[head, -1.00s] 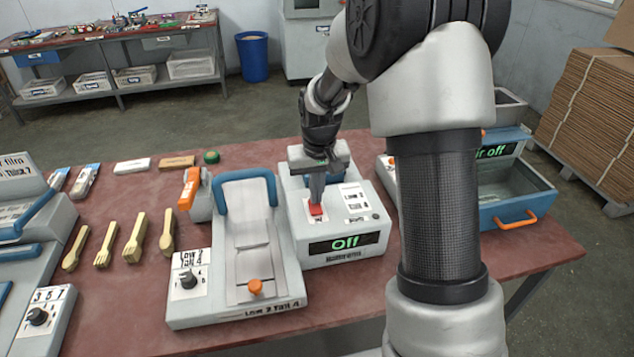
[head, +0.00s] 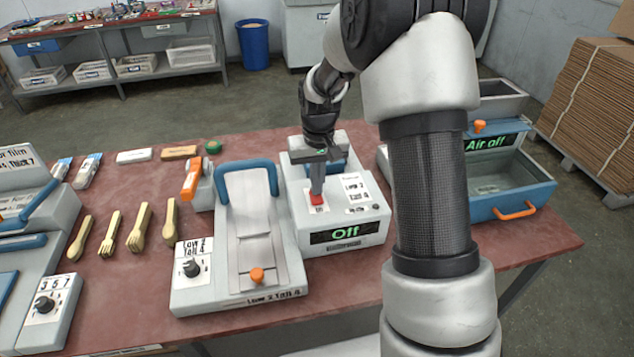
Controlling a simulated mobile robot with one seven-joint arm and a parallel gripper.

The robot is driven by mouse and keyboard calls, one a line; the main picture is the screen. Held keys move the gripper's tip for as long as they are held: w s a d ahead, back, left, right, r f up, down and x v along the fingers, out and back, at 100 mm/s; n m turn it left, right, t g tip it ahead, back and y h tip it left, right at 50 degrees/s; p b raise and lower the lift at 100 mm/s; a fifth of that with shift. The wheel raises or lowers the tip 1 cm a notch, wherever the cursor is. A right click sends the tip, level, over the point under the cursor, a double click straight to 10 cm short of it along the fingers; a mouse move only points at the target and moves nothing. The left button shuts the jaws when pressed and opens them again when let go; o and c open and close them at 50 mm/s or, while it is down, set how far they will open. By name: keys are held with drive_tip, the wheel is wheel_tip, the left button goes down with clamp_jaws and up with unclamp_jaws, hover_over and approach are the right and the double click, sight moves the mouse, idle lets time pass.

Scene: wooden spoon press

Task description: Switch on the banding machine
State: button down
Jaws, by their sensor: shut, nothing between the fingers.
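The banding machine (head: 362,222) is a light grey box on the red table, with a dark display on its front reading "Off" in green. A red switch (head: 316,199) sits on the left of its top panel, beside white labels. My gripper (head: 317,190) is shut and empty, pointing down with its tips right at the red switch. Whether the tips touch the switch or hover just above it cannot be told. My gripper and wrist hide part of the machine's back and blue part.
Left of it stands a grey press with a blue handle (head: 248,166) and orange knob. Several wooden utensils (head: 138,227) lie farther left. A blue-grey bin machine (head: 512,190) reading "Air off" stands right, partly behind my arm. The table's front edge is close.

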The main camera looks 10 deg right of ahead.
sight(319, 201)
drive_tip(key=shift+s+f, duration=0.25)
drive_tip(key=shift+s, duration=0.65)
wheel_tip(319, 201, up, 14)
drive_tip(key=p, duration=0.2)
drive_tip(key=shift+s+r+p, duration=0.15)
drive_tip(key=shift+s+p, duration=0.2)
drive_tip(key=shift+s, duration=0.1)
drive_tip(key=m+b, duration=0.7)
drive_tip(key=m, duration=1.1)
drive_tip(key=shift+w+r+t+b, duration=0.1)
drive_tip(key=shift+w+t+b, duration=0.05)
drive_tip(key=shift+t+b, duration=0.25)
